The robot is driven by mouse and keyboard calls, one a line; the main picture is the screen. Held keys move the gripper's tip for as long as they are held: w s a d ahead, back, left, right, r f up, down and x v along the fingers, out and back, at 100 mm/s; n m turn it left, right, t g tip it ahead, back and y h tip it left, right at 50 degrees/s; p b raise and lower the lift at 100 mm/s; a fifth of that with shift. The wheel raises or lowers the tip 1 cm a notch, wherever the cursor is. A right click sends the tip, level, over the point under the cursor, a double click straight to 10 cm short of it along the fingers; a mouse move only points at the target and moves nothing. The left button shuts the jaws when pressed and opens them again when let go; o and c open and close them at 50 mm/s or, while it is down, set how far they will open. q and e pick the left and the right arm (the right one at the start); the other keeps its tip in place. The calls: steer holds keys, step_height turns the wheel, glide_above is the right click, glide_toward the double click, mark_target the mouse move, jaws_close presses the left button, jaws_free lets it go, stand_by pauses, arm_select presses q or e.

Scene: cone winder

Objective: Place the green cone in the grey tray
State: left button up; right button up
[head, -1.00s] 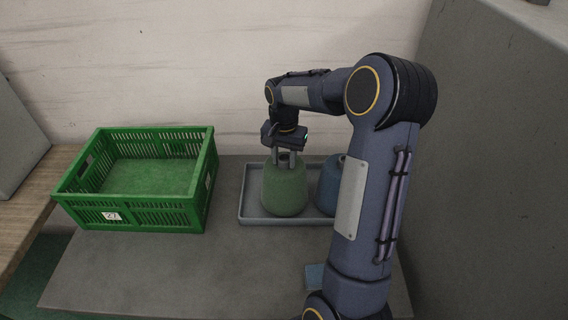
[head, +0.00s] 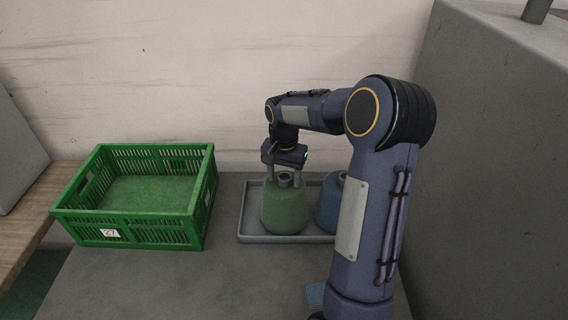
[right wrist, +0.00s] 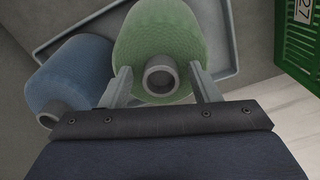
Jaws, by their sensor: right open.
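The green cone (head: 285,212) stands upright in the grey tray (head: 246,224), towards its left part. In the right wrist view the green cone (right wrist: 163,40) lies just beyond the fingers, its grey tube end between them. My right gripper (head: 284,178) is above the cone, pointing down, with its fingers apart on either side of the tube top. In the right wrist view the gripper (right wrist: 160,82) shows a gap between each finger and the tube. My left gripper is out of view.
A blue cone (head: 329,204) stands beside the green one, partly hidden by my right arm. A green crate (head: 130,226), empty, stands left of the tray. A grey block rises at right.

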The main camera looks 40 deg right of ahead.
step_height(320, 180, up, 11)
steer(key=s+a+r+n+t, duration=0.2)
steer(key=s+a+r+n, duration=0.1)
steer(key=s+a, duration=0.2)
steer(key=s+a+f+n+t+y, duration=0.1)
steer(key=s+a+f+n+y, duration=0.1)
steer(key=s+a, duration=0.5)
steer(key=s+a+f+n+t+y, duration=0.1)
steer(key=s+a+f+n+t, duration=0.1)
steer(key=s+a+f+n, duration=0.3)
steer(key=s+a, duration=0.3)
steer(key=s, duration=0.1)
steer(key=shift+s+t+y, duration=0.3)
steer(key=shift+s+y, duration=0.1)
